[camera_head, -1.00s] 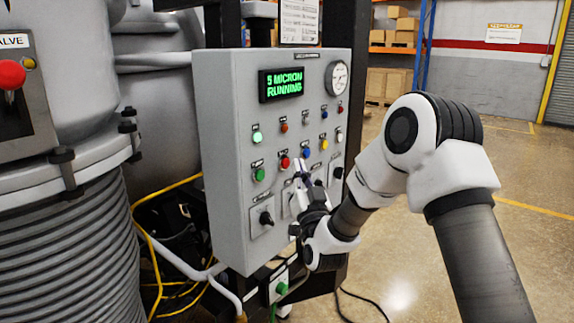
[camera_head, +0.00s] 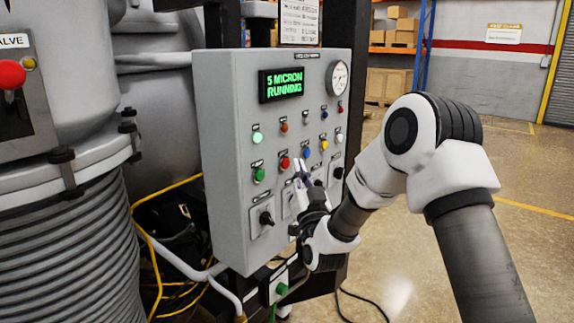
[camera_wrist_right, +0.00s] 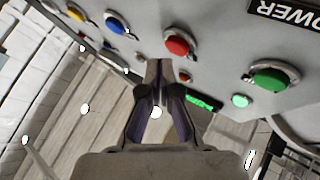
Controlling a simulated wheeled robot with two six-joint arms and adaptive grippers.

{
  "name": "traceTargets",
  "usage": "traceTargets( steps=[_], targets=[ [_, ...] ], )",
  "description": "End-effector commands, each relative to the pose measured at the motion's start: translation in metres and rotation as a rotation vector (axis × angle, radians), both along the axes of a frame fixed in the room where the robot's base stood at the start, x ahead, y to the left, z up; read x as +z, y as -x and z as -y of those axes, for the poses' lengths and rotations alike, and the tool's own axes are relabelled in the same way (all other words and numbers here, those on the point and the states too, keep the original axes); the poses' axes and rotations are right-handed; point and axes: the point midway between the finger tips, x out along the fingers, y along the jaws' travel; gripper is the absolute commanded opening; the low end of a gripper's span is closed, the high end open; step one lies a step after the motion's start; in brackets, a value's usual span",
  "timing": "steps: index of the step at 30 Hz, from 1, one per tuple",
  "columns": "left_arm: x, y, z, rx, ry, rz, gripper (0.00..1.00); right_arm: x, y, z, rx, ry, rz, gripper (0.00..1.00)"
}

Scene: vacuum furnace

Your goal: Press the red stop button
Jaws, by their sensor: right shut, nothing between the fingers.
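The red stop button (camera_head: 285,163) is on the grey control panel (camera_head: 222,160), right of a green button (camera_head: 259,174). It also shows in the right wrist view (camera_wrist_right: 178,43), just beyond and slightly right of the fingertips. My right gripper (camera_head: 301,174) is in front of the panel, a little right of and below the red button. In the right wrist view its fingertips (camera_wrist_right: 160,65) are together with nothing between them. I cannot tell whether they touch the panel; they do not cover the red button. My left gripper is not in view.
A blue button (camera_head: 305,152) and a black rotary knob (camera_head: 266,218) are close to the gripper. The green display (camera_head: 283,86) reads "5 MICRON RUNNING". A separate large red knob (camera_head: 11,74) is on the valve panel at left. Open floor lies right.

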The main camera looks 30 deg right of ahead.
Motion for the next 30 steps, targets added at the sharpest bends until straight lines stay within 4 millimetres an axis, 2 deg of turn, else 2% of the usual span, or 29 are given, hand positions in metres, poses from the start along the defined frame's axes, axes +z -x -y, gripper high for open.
traceTargets(
  steps=[5,30],
  targets=[
    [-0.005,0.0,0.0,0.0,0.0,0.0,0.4,-0.001,-0.006,-0.003,0.001,0.001,0.0,0.0],
    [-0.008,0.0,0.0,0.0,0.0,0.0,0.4,0.0,-0.012,-0.005,0.0,0.001,0.0,0.0]
  ],
)
